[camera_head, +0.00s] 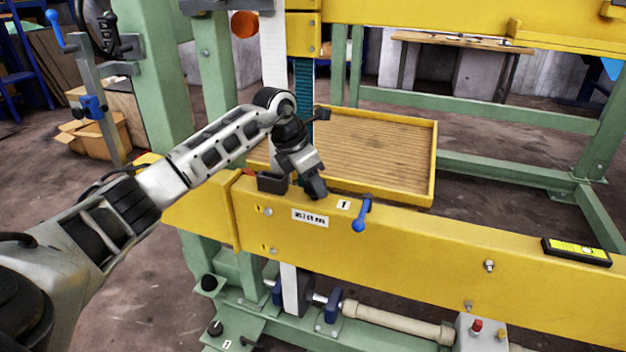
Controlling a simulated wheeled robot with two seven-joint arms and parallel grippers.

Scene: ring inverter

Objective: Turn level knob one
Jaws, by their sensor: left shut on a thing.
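My left gripper (314,186) reaches down onto the top of the yellow beam (420,243), just left of a white label marked 1 (343,204). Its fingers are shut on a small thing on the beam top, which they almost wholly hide. From its place by the label I take it for level knob one, but its shape and turn angle cannot be told. A blue lever with a round end (360,215) is on the beam just right of the label, apart from the gripper. My right gripper is not in view.
A black box (273,182) sits on the beam just left of the gripper. A yellow-rimmed slatted tray (434,165) lies behind. A yellow and black level (577,251) rests on the beam at right. Green frame posts (158,80) stand at left.

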